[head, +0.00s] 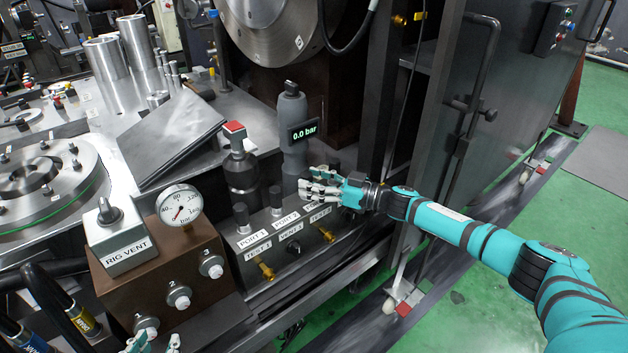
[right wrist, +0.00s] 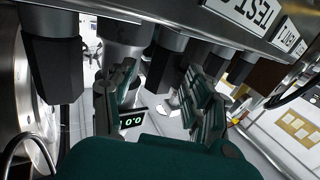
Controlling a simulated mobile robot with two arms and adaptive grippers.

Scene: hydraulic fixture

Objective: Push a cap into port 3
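The manifold block (head: 290,250) carries a row of dark caps and tags reading PORT 1 (head: 252,240) and PORT 2 (head: 286,220). One cap (head: 241,217) stands above PORT 1 and another (head: 276,198) above PORT 2. No PORT 3 tag is readable; my right gripper (head: 312,186) covers the spot right of PORT 2. In the right wrist view, my right gripper (right wrist: 163,100) is open, its fingers apart around or near a dark cap (right wrist: 160,65); contact cannot be told. My left gripper (head: 156,342) shows only fingertips at the bottom edge, spread apart.
A grey device reading 0.0 bar (head: 303,132) stands behind the right gripper. A red-topped post (head: 239,165) rises behind the caps. A pressure gauge (head: 180,204) and the RIG VENT box (head: 120,240) stand left. A dark cabinet (head: 510,90) bounds the right side.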

